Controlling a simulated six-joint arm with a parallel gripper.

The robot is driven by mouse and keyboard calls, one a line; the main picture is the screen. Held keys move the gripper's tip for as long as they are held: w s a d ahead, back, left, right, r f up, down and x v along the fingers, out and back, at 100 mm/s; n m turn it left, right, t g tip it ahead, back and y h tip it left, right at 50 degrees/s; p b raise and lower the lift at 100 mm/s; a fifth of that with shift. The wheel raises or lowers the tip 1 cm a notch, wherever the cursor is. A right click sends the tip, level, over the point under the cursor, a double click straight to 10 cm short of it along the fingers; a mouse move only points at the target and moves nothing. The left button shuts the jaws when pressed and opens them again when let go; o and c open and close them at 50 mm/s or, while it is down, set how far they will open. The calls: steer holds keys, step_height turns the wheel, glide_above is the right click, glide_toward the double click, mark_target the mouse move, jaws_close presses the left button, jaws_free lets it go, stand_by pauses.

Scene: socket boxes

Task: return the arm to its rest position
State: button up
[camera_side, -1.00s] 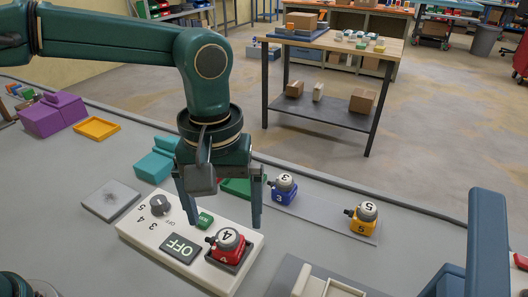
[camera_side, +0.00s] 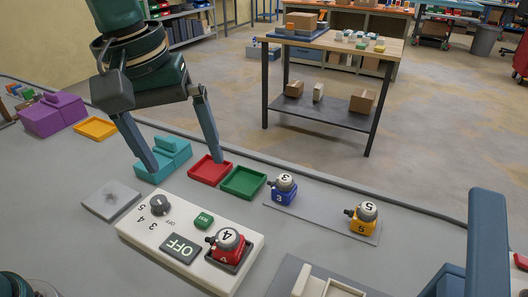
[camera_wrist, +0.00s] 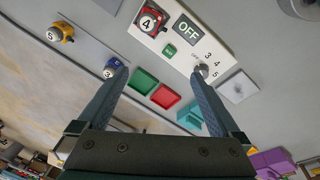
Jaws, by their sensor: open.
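My gripper (camera_side: 186,163) is open and empty in the side view, its two fingers spread above the back of the bench. In that view the left fingertip overlaps the teal block and the right one overlaps the red tray; the height above them is hard to tell. My gripper (camera_wrist: 172,105) also shows in the wrist view, with nothing between its fingers. The red box with a ball marked 4 (camera_side: 228,243) sits in the white panel (camera_side: 150,239), whose display reads OFF. The panel also shows in the wrist view (camera_wrist: 187,50).
A teal block (camera_side: 164,157), a red tray (camera_side: 209,170) and a green tray (camera_side: 243,182) line the back. Blue (camera_side: 283,189) and yellow (camera_side: 362,218) boxes stand on a grey strip. A purple box (camera_side: 55,114), a yellow tray (camera_side: 97,128) and a grey plate (camera_side: 111,201) lie left.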

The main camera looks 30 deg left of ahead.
steer(key=s+a+r+m+t, duration=0.1)
steer(key=s+a+r+t, duration=0.15)
steer(key=s+a, duration=0.5)
steer(key=s+a+f+m+t, duration=0.1)
steer(key=s+a+f+m, duration=0.1)
steer(key=f+m, duration=0.3)
steer(key=shift+s+a+f+y, duration=0.3)
steer(key=shift+s+f, duration=0.25)
steer(key=shift+s, duration=0.05)
